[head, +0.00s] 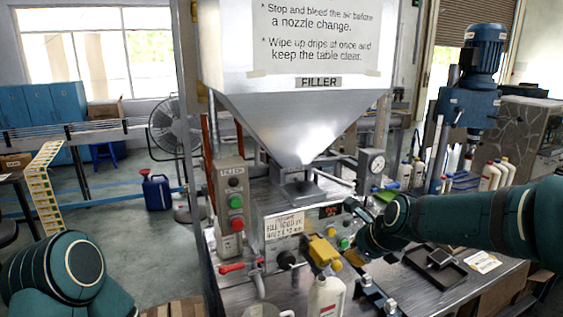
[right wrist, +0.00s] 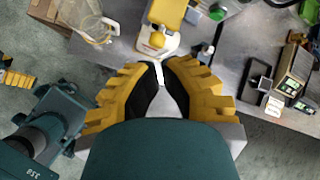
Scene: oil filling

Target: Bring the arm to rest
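My right arm comes in from the right over the bench. No held object is clear. A white bottle (head: 326,297) stands at the bench front below the yellow block. My left gripper (right wrist: 15,78) shows only partly at the wrist view's left edge; its fingertips are unclear.
The steel filler hopper (head: 300,120) stands at the centre behind the bench. A button box (head: 233,205) and a red-handled valve (head: 238,266) are on the left. A black tray (head: 436,264) lies on the right, and several white bottles (head: 495,175) stand behind my right arm.

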